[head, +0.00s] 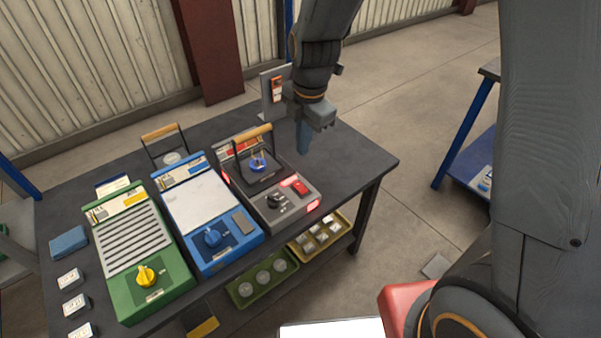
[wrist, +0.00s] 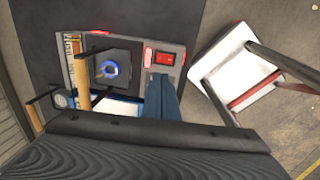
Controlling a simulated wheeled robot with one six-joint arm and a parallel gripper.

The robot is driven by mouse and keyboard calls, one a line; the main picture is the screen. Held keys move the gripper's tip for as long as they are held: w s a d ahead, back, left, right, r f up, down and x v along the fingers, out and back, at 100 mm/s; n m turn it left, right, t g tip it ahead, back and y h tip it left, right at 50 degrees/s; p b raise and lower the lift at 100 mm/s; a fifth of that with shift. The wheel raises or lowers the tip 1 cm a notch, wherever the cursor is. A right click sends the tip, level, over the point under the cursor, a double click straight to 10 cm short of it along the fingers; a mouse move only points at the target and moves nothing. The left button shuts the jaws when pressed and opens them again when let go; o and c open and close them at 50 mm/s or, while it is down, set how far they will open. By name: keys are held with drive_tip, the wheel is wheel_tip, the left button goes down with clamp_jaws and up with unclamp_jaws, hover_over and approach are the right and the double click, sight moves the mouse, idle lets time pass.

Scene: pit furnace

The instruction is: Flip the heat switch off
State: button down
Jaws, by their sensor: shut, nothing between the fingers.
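The grey pit furnace unit (head: 250,172) stands at the right of the row on the dark table. A red rocker switch (head: 300,187) sits on its front panel, beside a black knob (head: 277,201). The same red switch (wrist: 164,58) shows in the wrist view, just beyond my fingertips. Red lights glow on the unit. My gripper (head: 303,148), with blue fingers, is shut and empty. It is above the table, behind and to the right of the unit in the head view. In the wrist view my fingers (wrist: 161,80) cover part of the panel; the knob is hidden there.
The unit's wooden-topped handle (head: 252,133) rises over its pit. A blue unit (head: 208,215) and a green unit (head: 137,255) stand to its left. An upright grey plate (head: 267,92) stands at the table's back. The table's right end (head: 362,160) is clear.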

drive_tip(key=p, duration=0.3)
hover_over(301, 188)
drive_tip(key=f, duration=1.2)
drive_tip(key=shift+w+a+f, duration=0.25)
drive_tip(key=shift+w, duration=0.05)
drive_tip(key=shift+w+f+p, duration=0.1)
drive_tip(key=shift+f+p, duration=0.3)
drive_tip(key=shift+f, duration=0.3)
drive_tip(key=shift+f, duration=0.1)
drive_tip(key=shift+w+a+f+b, duration=0.1)
drive_tip(key=shift+b, duration=0.4)
drive_tip(key=shift+s, duration=0.2)
drive_tip(key=shift+s+d+b, duration=0.4)
drive_tip(key=shift+s+d, duration=0.1)
drive_tip(key=shift+r, duration=0.2)
